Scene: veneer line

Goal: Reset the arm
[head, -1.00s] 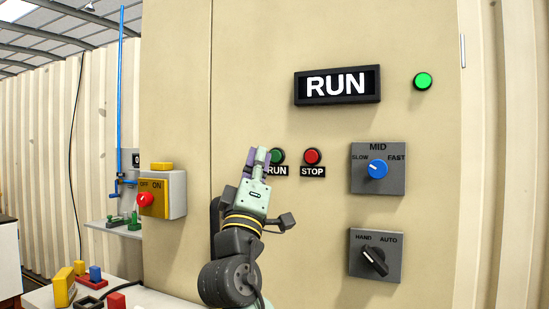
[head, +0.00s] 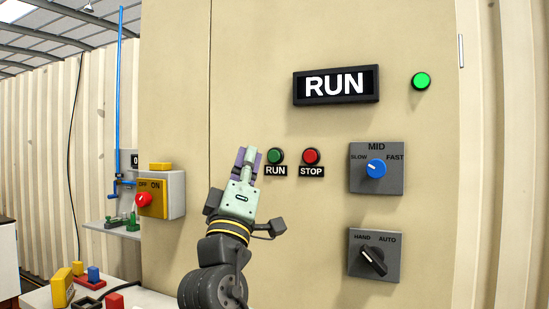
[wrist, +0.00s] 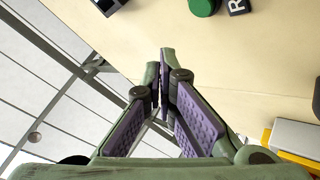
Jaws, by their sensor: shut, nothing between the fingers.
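My gripper (head: 246,157) is shut and empty in front of the cream panel (head: 300,230), just left of the green RUN button (head: 275,156). In the wrist view its purple-padded fingers (wrist: 163,60) meet at the tips. The green button also shows at the top of the wrist view (wrist: 203,6). The red STOP button (head: 311,156) is right of the RUN button. The sign (head: 336,85) reads RUN and the green lamp (head: 421,81) beside it looks lit.
A speed knob (head: 376,168) marked SLOW and FAST sits above a HAND/AUTO switch (head: 373,258). A yellow-and-grey switch box (head: 160,196) with a red knob is on the left. Coloured blocks (head: 62,287) stand on a bench at lower left.

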